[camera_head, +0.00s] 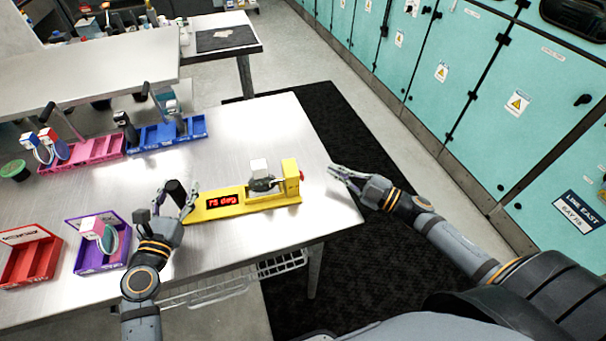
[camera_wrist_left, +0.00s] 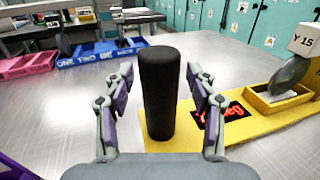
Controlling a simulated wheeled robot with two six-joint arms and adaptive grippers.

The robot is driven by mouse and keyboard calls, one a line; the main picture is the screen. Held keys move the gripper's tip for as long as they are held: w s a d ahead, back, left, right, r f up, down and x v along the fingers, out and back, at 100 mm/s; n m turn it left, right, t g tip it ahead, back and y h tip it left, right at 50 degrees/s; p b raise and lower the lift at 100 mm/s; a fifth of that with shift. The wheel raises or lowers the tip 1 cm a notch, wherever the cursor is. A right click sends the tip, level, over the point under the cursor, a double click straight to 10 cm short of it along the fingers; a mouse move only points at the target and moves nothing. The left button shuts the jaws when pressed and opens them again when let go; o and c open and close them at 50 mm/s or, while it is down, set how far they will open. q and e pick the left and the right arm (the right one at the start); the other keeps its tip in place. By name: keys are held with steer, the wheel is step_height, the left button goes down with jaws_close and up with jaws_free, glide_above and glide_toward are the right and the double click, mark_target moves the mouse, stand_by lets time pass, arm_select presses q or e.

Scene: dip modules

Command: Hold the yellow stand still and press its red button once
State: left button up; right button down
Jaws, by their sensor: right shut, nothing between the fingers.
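The yellow stand (camera_head: 225,208) lies near the table's right front edge, with a red-lit display on its face. Its red button (camera_head: 302,175) is on the right end. A black upright post (camera_head: 175,192) rises at the stand's left end. My left gripper (camera_head: 180,200) is open with its fingers either side of this post; in the left wrist view the black post (camera_wrist_left: 159,95) stands between the fingers, with small gaps on both sides. My right gripper (camera_head: 334,171) is shut and empty, to the right of the red button and apart from it.
A module with a white block (camera_head: 259,166) and grey disc sits in the stand. Pink (camera_head: 95,150), blue (camera_head: 168,133), purple (camera_head: 85,258) and red (camera_head: 38,262) trays lie to the left. Teal cabinets (camera_head: 480,70) stand beyond a dark mat. The table (camera_head: 240,122) behind the stand is clear.

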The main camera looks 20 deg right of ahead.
arm_select(q)
steer(key=shift+v, duration=2.3)
arm_select(e)
steer(key=shift+f, duration=0.25)
arm_select(q)
steer(key=shift+b+v, duration=0.8)
steer(key=shift+v, duration=0.75)
arm_select(e)
steer(key=shift+f, duration=0.55)
arm_select(q)
steer(key=shift+s+a, duration=0.25)
steer(key=shift+s, duration=0.4)
arm_select(e)
steer(key=shift+f, duration=0.2)
